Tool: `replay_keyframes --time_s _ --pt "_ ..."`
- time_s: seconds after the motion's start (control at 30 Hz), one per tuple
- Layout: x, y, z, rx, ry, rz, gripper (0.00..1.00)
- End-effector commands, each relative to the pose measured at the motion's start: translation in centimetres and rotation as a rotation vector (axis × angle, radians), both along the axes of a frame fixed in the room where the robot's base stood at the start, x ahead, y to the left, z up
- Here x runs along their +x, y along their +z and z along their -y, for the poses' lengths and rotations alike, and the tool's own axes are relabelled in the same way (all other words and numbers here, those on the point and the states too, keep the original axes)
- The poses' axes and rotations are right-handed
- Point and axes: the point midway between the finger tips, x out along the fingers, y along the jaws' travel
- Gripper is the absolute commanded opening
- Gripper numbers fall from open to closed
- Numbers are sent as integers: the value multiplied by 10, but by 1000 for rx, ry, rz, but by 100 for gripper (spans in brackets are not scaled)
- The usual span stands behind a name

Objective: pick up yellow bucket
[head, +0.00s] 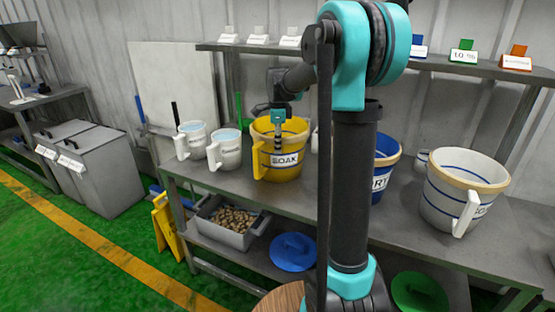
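The yellow bucket (292,170) stands upright on the grey metal shelf table, left of my arm's column. Its handle (257,160) is on its left side and its white label reads "OAK", with the start cut off from view. My gripper (277,148) points down at the bucket's front, near the rim and just right of the handle. It overlaps the bucket in the picture, and I cannot tell whether it touches it. The fingers are too small to show whether they are open or shut.
Two white jugs (225,150) stand close to the bucket's left. A blue bucket (384,165) and a large white bucket (455,200) stand to the right. A grey tray (236,238) of brown lumps and a blue lid (293,251) lie on the lower shelf. An upper shelf (440,63) runs above.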

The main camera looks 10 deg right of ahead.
Motion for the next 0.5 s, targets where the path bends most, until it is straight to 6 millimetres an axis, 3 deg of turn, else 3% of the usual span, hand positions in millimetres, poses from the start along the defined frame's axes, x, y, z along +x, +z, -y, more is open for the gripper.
replay_keyframes --time_s 0.23,0.43,0.5 --pt "0 -2 0 0 0 0 26" --pt "0 -2 0 0 0 0 3" --pt "0 -2 0 0 0 0 0"
